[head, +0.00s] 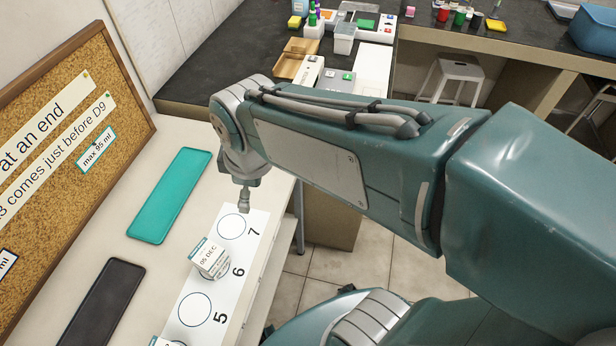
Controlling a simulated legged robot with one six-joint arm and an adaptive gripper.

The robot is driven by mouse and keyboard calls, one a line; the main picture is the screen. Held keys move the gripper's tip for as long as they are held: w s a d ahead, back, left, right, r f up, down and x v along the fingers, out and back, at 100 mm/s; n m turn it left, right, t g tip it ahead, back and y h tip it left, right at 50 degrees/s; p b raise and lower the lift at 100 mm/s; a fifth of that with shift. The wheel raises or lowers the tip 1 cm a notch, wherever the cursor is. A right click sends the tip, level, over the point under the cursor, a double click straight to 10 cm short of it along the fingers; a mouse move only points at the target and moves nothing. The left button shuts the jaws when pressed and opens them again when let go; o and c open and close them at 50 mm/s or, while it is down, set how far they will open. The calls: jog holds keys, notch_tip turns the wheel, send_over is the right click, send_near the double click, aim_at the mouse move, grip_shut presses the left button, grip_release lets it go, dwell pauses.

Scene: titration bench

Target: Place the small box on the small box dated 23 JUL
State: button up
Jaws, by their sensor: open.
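A small white box (208,258) with a label that reads 05 DEC stands at number 6 on the white numbered strip (207,335). A corner of another small white box (164,342) shows at the bottom edge, and its date is out of view. No label reading 23 JUL can be seen. My gripper (244,206) points down above the far end of the strip, near circle 7, apart from the 05 DEC box. It is open, with nothing seen in it, though its fingers show only small and edge-on.
Circles 7 and 5 on the strip are empty. A teal tray (171,195) and a black tray (103,305) lie left of it. A cork board (62,150) with notes stands at the left. A dark bench (225,65) with lab items is behind.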

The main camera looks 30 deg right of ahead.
jog(key=s+d+r+m+t, duration=0.2)
jog(key=s+d+m, duration=0.4)
jog(key=m, duration=0.5)
jog(key=shift+d+r+m+t+h, duration=0.4)
jog(key=shift+d+r, duration=0.3)
jog(key=shift+d, duration=0.3)
